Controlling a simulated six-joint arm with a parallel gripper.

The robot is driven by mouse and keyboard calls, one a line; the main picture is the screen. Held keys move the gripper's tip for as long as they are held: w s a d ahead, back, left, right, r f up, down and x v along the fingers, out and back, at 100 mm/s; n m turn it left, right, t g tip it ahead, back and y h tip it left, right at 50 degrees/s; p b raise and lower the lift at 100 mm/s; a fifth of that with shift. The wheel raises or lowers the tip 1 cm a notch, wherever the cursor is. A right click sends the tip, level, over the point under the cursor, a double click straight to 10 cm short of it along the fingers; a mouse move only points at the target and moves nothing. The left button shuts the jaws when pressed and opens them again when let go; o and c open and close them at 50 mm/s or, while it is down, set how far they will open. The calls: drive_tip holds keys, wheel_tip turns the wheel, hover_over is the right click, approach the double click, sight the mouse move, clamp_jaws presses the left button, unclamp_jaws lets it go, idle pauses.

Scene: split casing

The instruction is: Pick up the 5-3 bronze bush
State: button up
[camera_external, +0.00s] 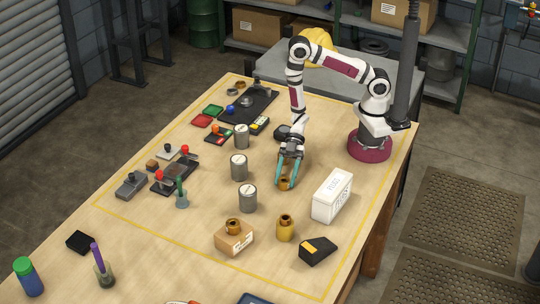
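My gripper (286,182) points down at the middle right of the table, its teal fingers spread apart. A small bronze bush (285,185) is between or just beside the fingertips, low over or on the table. I cannot tell whether the fingers touch it. Another bronze ring-like bush (233,226) sits on top of a cardboard-coloured block. A brass-coloured jar-shaped part (285,230) stands upright in front of my gripper. No size marking can be read, so I cannot tell which piece is the 5-3 bush.
A white box (332,195) stands right of my gripper, a black wedge-shaped item (318,249) nearer the front. Several grey cans, such as one can (247,198), stand to the left. A teal-based tool (181,194) and fixtures with red knobs (174,174) lie farther left.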

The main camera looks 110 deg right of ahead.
clamp_jaws()
drive_tip(key=shift+r, duration=0.1)
